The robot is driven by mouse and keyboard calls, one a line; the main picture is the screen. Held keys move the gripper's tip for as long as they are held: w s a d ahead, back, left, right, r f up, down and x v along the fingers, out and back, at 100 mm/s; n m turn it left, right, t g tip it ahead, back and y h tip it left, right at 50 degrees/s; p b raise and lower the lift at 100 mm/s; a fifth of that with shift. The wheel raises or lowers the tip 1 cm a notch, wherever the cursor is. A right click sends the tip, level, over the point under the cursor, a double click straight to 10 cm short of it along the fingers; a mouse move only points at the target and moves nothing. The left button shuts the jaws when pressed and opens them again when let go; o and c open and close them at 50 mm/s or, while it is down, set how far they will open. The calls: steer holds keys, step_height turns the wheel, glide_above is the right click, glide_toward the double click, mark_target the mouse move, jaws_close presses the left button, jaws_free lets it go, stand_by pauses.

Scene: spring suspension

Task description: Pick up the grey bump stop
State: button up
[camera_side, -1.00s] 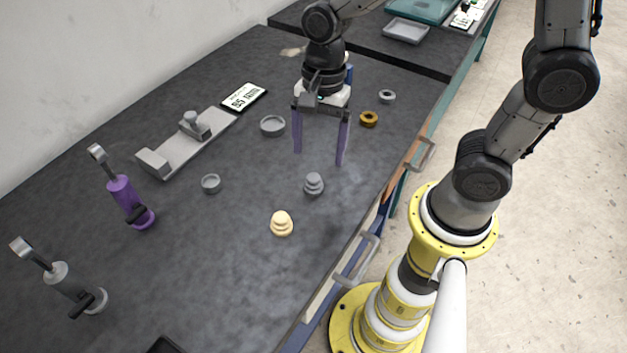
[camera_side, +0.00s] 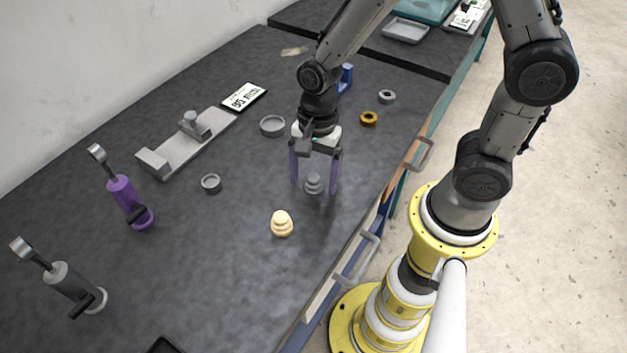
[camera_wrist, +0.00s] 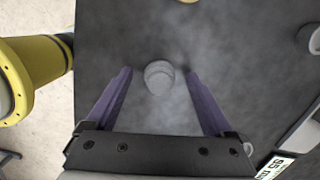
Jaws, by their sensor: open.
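The grey bump stop (camera_side: 313,184) is a small stacked, rounded piece standing upright on the dark table. In the wrist view the grey bump stop (camera_wrist: 159,77) lies between the lines of the two fingers, near their tips. My gripper (camera_side: 315,190) is open, with its purple fingers pointing down on either side of the bump stop. In the wrist view my gripper (camera_wrist: 159,72) shows clear gaps between each finger and the bump stop. I cannot tell whether the fingertips touch the table.
A cream bump stop (camera_side: 281,223) stands close by, towards the front left. A grey ring (camera_side: 211,183), a shallow grey dish (camera_side: 272,126) and a brass ring (camera_side: 369,118) lie around. Purple (camera_side: 129,200) and grey (camera_side: 73,287) shock absorbers stand at left.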

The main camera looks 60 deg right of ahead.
jaws_close()
stand_by(0.3)
